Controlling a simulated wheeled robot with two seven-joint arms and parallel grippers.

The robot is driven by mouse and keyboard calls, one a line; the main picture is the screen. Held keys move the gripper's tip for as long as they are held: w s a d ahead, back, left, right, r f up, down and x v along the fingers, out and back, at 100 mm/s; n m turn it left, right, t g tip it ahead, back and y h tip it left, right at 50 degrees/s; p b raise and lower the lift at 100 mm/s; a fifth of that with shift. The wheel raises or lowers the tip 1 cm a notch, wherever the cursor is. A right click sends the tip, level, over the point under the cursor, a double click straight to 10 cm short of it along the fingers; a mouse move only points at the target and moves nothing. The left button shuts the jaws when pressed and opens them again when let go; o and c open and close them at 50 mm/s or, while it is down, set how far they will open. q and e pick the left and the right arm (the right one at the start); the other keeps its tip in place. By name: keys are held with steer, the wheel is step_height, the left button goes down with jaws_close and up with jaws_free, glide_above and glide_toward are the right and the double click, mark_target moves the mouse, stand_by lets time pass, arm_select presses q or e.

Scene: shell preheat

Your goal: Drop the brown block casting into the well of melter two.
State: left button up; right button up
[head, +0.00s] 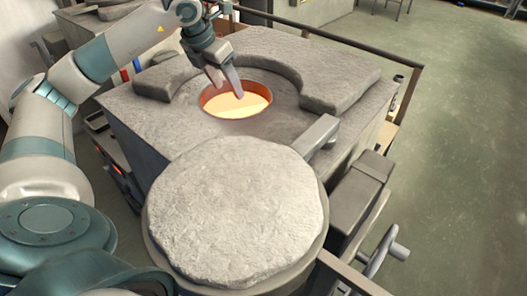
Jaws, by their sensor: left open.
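The melter (300,75) is a grey, rough-topped furnace in the middle of the head view. Its round well (236,99) is uncovered, with an orange rim and a bright, glowing pale yellow inside. My left gripper (227,92) points down over the well from its back left side. Its fingers are apart and nothing shows between them. I see no brown block casting; whether it is in the glowing well I cannot tell. No number on the melter is readable. My right gripper is not in view.
A thick round stone-like lid (236,210) is swung out in front of the well on a metal arm (317,136). A handwheel (384,250) and railing (405,95) stand at the right. Open green-grey floor (460,150) lies beyond.

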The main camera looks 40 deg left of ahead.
arm_select(q)
steer(key=b+v, duration=0.1)
steer(key=v, duration=1.6)
stand_by(0.7)
